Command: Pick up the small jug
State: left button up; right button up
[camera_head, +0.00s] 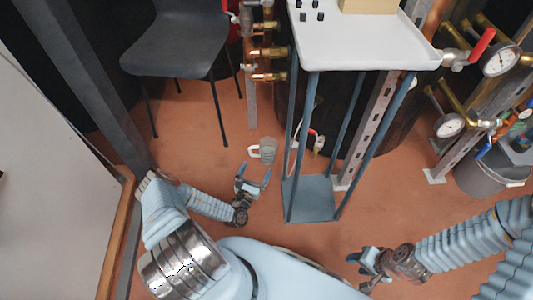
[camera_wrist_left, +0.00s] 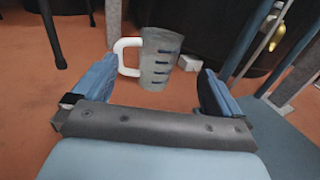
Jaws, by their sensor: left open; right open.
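The small jug (camera_head: 268,150) stands on the orange floor, left of the white-topped stand. It is clear grey with a white handle on its left side. In the left wrist view the jug (camera_wrist_left: 159,60) shows blue marks on its side and appears upright, beyond and between my fingers. My left gripper (camera_head: 254,177) is open and empty, just short of the jug in the head view; its blue fingers also show in the left wrist view (camera_wrist_left: 152,85). My right gripper (camera_head: 362,268) is open and empty at the lower right, far from the jug.
The white-topped stand (camera_head: 365,45) has blue legs and a low base plate (camera_head: 312,199) close right of the jug. A black chair (camera_head: 180,45) is behind left. A grey bucket (camera_head: 490,175) and pipes with gauges are at right.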

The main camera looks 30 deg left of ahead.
pick_arm(q)
jog(key=b, duration=0.3)
send_near(265, 158)
jog(key=w, duration=0.2)
jog(key=w+a+b, duration=0.1)
jog(key=w, duration=0.2)
jog(key=w+b, duration=0.1)
jog(key=w, duration=0.2)
jog(key=shift+a+r, duration=0.2)
jog(key=shift+a, duration=0.05)
jog(key=w+b, duration=0.1)
jog(key=w, duration=0.1)
jog(key=w+b, duration=0.1)
jog(key=w, duration=0.1)
jog(key=shift+w+a, duration=0.2)
jog(key=shift+a, duration=0.05)
jog(key=shift+w, duration=0.35)
jog(key=shift+a+r, duration=0.1)
jog(key=shift+r, duration=0.05)
jog(key=c, duration=1.1)
jog(key=shift+c, duration=0.6)
jog(key=shift+r, duration=0.15)
